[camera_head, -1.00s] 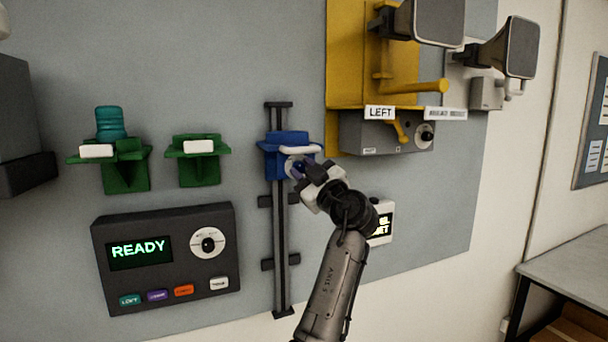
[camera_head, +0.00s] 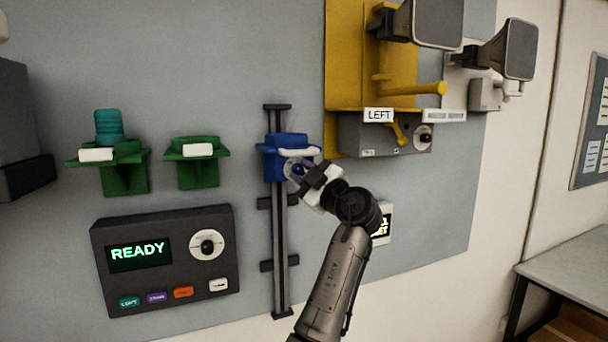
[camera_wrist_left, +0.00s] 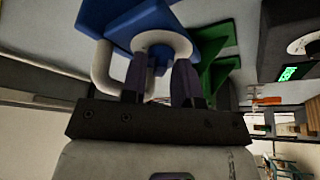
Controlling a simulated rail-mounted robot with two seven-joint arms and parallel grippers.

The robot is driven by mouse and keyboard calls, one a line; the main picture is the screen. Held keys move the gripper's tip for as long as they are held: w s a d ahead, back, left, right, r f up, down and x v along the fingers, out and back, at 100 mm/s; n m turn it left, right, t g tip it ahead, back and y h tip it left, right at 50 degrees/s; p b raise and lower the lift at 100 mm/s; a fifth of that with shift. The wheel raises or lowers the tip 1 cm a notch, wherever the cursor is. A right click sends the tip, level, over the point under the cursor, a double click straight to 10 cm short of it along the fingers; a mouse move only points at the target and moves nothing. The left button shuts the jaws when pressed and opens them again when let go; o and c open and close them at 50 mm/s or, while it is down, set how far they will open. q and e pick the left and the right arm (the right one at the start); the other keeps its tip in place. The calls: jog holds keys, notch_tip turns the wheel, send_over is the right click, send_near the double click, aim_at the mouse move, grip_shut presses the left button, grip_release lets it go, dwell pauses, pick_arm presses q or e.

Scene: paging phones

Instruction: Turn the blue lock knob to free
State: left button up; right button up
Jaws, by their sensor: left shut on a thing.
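The blue carriage (camera_head: 286,146) sits high on a dark vertical rail on the grey wall panel. Its blue lock knob (camera_head: 298,169) is on the front, mostly hidden by my gripper, with a pale disc around it. My left gripper (camera_head: 304,174) is shut on the knob. In the left wrist view the two dark fingers (camera_wrist_left: 161,84) close just in front of the pale round disc (camera_wrist_left: 162,42) under the blue body (camera_wrist_left: 130,18). A white bar handle (camera_wrist_left: 104,70) is beside the fingers. My right gripper is not in view.
Two green holders (camera_head: 197,165) are left of the rail, the farther one bearing a teal cylinder (camera_head: 108,126). A dark control box (camera_head: 165,258) reading READY is below them. A grey box (camera_head: 365,138) and yellow bracket (camera_head: 350,60) with horn speakers (camera_head: 437,22) are close on the right.

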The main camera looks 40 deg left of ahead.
pick_arm(q)
jog(key=o, duration=0.6)
jog(key=shift+o, duration=0.2)
jog(key=shift+d, duration=0.1)
jog(key=b+v, duration=0.1)
jog(key=v, duration=1.2)
jog(key=shift+d, duration=0.3)
jog(key=shift+s+f, duration=0.1)
jog(key=shift+f, duration=0.05)
